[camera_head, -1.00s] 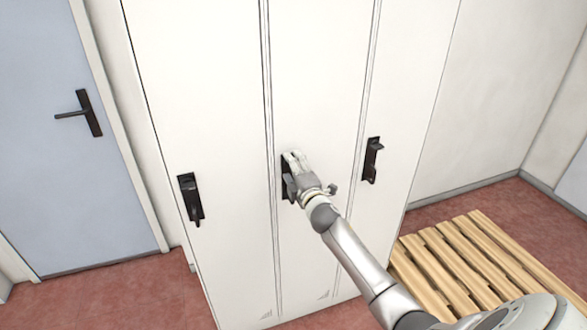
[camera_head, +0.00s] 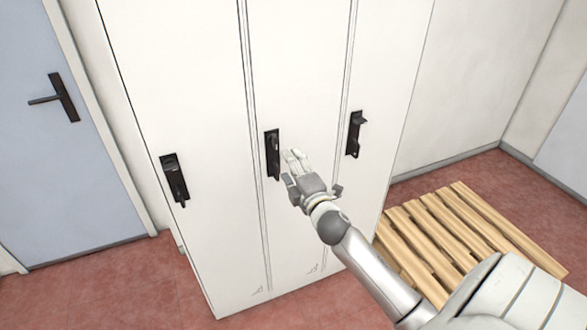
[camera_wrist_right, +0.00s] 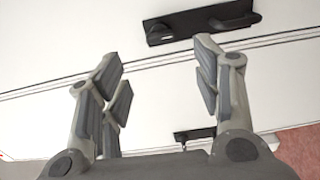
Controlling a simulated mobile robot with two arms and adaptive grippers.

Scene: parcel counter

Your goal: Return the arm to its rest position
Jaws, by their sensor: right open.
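My right arm comes in from the lower right in the head view. Its gripper (camera_head: 295,158) is in front of the white locker's middle door, just right of the middle black handle (camera_head: 272,155), apart from it. In the right wrist view the fingers (camera_wrist_right: 160,85) are spread wide with nothing between them. A black handle (camera_wrist_right: 200,24) shows beyond the fingertips on the white door, and another, smaller handle (camera_wrist_right: 193,134) shows lower down. My left gripper is not in view.
The white locker (camera_head: 190,90) has a left handle (camera_head: 174,181) and a right handle (camera_head: 355,134). A wooden pallet (camera_head: 450,235) lies on the red floor at the right, below my arm. A blue door (camera_head: 60,170) stands at the left.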

